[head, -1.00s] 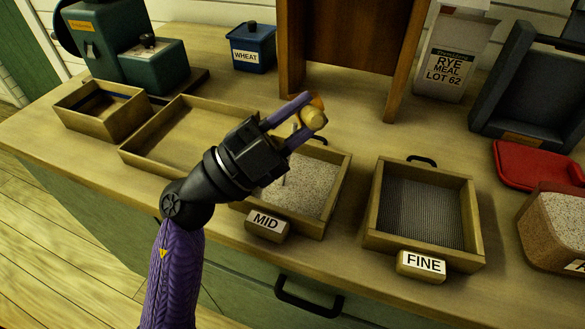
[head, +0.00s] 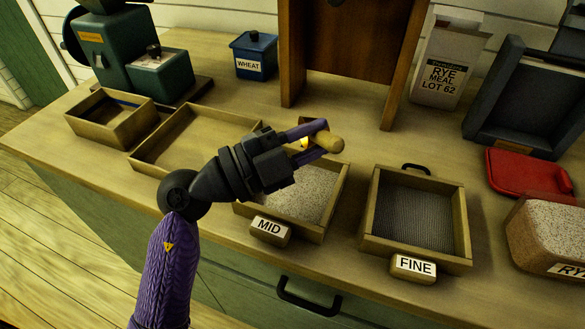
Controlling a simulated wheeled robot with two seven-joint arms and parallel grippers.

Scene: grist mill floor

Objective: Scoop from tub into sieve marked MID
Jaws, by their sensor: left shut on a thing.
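My left gripper (head: 312,141) is shut on a short wooden handle (head: 330,143), which looks like the scoop's. The rest of the scoop is hidden behind the fingers. The gripper is above the back part of the sieve marked MID (head: 333,208), a square wooden frame with pale speckled meal (head: 306,196) in it. My arm hides this sieve's left side. The tub (head: 533,245), tan-sided and full of pale meal, stands at the right edge, partly cut off; its label begins "RY". My right gripper is not in view.
The sieve marked FINE (head: 459,215) stands between MID and the tub, with bare mesh. A red lid-like tray (head: 530,172) lies behind the tub. Two wooden trays (head: 120,137) are at left. A rye meal bag (head: 446,60) and blue wheat box (head: 254,54) stand behind.

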